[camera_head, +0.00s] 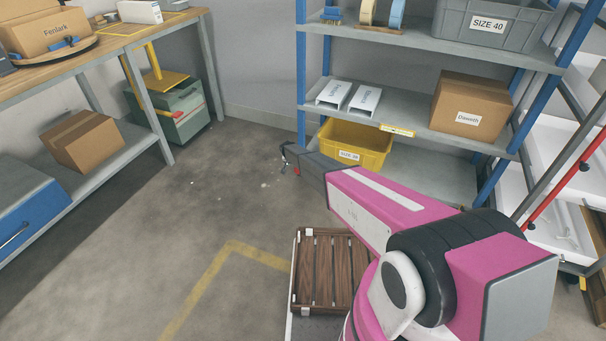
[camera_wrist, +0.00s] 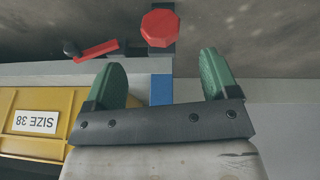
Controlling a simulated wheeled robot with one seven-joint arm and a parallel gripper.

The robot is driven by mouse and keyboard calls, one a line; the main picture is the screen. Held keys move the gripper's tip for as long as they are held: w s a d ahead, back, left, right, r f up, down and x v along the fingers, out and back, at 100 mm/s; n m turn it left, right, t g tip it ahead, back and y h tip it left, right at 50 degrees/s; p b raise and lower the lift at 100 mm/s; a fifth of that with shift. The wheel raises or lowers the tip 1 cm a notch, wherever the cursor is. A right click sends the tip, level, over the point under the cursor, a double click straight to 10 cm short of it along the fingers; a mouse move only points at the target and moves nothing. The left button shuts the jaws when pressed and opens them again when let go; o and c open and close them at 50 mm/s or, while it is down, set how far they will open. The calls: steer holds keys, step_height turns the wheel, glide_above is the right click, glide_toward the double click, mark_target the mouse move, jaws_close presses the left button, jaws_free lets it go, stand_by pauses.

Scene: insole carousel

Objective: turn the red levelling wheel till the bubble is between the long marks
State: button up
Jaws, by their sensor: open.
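The red levelling wheel (camera_wrist: 160,27) shows in the wrist view as a red faceted knob, at the top middle, beyond my fingertips. My gripper (camera_wrist: 162,72) has two green fingers set wide apart with nothing between them; the wheel is apart from both. In the head view my gripper (camera_head: 286,158) is beside the shelf's near left blue post, low down, and the wheel cannot be told for sure there. A yellow and white strip (camera_head: 397,130), perhaps the level, is on the middle shelf's front edge. Its bubble and marks are too small to read.
A red bar (camera_wrist: 96,50) with a dark knob lies left of the wheel in the wrist view. The yellow SIZE 38 bin (camera_head: 355,145) is close to my arm. A slatted wooden crate (camera_head: 331,270) stands below it. The floor to the left is clear.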

mark_target(297, 170)
steer(key=x, duration=1)
steer(key=c, duration=0.9)
